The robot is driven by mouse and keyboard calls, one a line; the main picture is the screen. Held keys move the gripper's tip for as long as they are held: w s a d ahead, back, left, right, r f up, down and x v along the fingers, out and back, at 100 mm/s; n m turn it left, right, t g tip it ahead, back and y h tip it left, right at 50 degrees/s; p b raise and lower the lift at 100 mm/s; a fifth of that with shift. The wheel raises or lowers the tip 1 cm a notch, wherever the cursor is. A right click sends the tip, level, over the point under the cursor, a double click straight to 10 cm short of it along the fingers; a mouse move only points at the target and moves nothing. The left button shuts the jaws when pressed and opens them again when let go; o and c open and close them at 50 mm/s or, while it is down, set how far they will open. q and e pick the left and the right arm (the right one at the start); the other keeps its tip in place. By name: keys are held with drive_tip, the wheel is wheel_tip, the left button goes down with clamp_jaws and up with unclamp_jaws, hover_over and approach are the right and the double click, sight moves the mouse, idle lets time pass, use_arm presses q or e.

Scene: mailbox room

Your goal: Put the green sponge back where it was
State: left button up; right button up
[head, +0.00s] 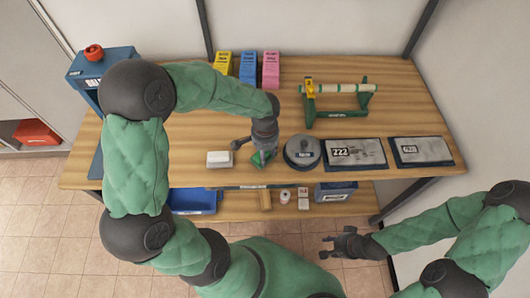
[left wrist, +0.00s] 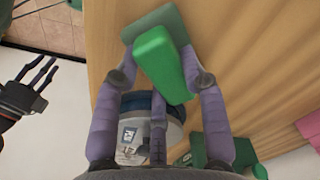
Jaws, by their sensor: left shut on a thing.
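The green sponge (left wrist: 160,62) is between the fingertips of my left gripper (left wrist: 158,72) in the left wrist view, a bright green block set at a tilt. A darker green flat piece (left wrist: 163,22) shows just beyond it, partly covered by the sponge. In the head view my left gripper (head: 264,148) points down at the front middle of the table, with the green sponge (head: 261,158) at its tips, close to the tabletop; I cannot tell whether it touches. My right gripper (head: 338,243) is open and empty in front of the table, low at the right.
On the wooden table (head: 420,120), a white block (head: 219,159) lies left of the sponge and a round grey device (head: 302,152) stands close right. Two dark-framed panels (head: 421,151) lie farther right. A green stand (head: 337,115) and yellow, blue and pink boxes (head: 270,70) are behind.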

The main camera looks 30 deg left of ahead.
use_arm(q)
drive_tip(key=shift+f, duration=0.1)
drive_tip(key=shift+f, duration=0.1)
drive_tip(key=o, duration=1.1)
drive_tip(key=shift+r, duration=0.6)
wheel_tip(320, 180, up, 11)
drive_tip(key=p, duration=0.3)
drive_tip(key=shift+r, duration=0.15)
